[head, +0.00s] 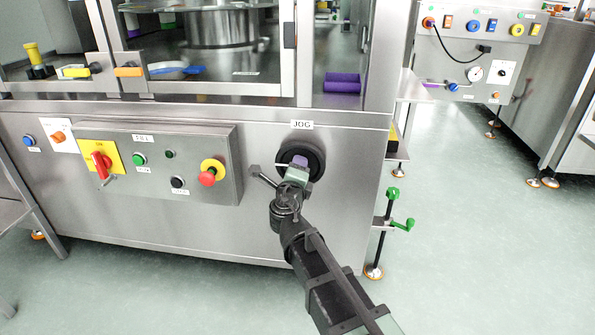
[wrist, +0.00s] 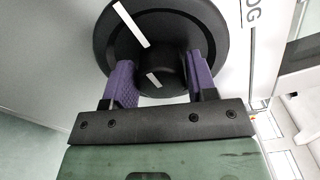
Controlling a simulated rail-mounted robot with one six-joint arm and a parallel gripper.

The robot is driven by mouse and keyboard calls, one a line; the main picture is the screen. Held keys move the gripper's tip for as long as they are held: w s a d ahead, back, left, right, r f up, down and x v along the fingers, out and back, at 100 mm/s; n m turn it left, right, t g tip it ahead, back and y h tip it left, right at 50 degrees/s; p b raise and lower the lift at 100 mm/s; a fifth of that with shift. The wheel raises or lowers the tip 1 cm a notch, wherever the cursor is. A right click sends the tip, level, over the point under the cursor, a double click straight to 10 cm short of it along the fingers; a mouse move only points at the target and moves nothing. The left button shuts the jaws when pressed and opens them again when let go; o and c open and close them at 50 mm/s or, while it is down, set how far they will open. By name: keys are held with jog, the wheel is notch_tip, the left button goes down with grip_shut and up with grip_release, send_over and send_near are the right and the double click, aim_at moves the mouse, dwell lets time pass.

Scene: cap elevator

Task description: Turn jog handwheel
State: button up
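The jog handwheel (head: 287,153) is a round black wheel on the steel front panel, under a white JOG label (head: 302,125). In the wrist view the wheel (wrist: 209,30) fills the top middle, with a slanted white line on its face and a raised black hub (wrist: 172,65) with a short white mark. My gripper (wrist: 162,75) has purple fingers, one on each side of the hub. In the head view my gripper (head: 299,163) covers the wheel's lower middle.
Left of the wheel is the FILL control box (head: 150,160) with a red rotary switch (head: 101,163) and a red emergency button (head: 208,177). A purple cylinder (head: 342,82) lies on the ledge above. A green-handled post (head: 393,220) stands to the right, beside open floor.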

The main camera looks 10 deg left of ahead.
jog(key=o, duration=0.3)
jog(key=s, duration=1)
jog(key=shift+s+d, duration=0.2)
jog(key=shift+s, duration=0.2)
